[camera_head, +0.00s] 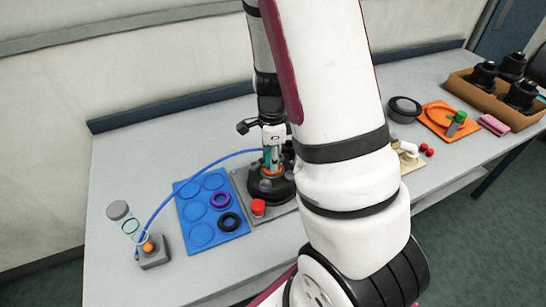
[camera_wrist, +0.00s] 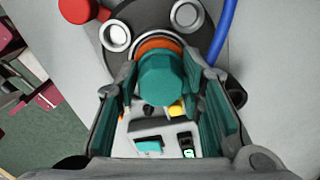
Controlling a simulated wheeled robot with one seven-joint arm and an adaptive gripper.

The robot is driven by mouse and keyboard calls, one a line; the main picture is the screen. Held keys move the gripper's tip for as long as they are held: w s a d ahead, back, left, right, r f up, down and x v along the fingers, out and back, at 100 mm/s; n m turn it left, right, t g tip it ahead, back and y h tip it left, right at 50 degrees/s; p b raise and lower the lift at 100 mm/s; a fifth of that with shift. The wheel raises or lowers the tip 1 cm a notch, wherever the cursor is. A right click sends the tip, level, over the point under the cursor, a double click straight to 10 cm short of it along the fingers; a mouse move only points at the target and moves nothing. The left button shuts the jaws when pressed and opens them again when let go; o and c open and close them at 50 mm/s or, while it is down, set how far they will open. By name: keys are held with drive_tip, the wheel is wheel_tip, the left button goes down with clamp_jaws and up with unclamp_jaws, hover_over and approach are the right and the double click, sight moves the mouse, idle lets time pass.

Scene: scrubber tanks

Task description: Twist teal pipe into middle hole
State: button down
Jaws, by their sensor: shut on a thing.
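The teal pipe (camera_wrist: 165,82) shows its faceted top end between my fingers in the wrist view. My gripper (camera_wrist: 161,72) is shut on it, with teal pads on both sides. The pipe stands at an orange ring (camera_wrist: 160,43) on the dark round tank top (camera_wrist: 105,50). How deep it sits is hidden. Two pale-rimmed ports (camera_wrist: 116,37) (camera_wrist: 186,14) lie beside the orange ring. In the head view, my gripper (camera_head: 271,158) points down over the black tank (camera_head: 270,188). My arm covers part of this area.
A red knob (camera_head: 258,207) stands in front of the tank. A blue mat (camera_head: 207,232) holds a purple ring (camera_head: 220,200) and a black ring (camera_head: 229,222). A blue hose (camera_head: 184,182) runs left to a grey box (camera_head: 152,253). An orange mat (camera_head: 437,112) lies at right.

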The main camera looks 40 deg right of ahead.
drive_tip(key=shift+m, duration=0.3)
drive_tip(key=shift+f, duration=0.15)
idle(0.3)
drive_tip(key=shift+c, duration=0.6)
unclamp_jaws()
idle(0.4)
drive_tip(key=shift+r+p, duration=2.2)
drive_tip(key=shift+r, duration=1.3)
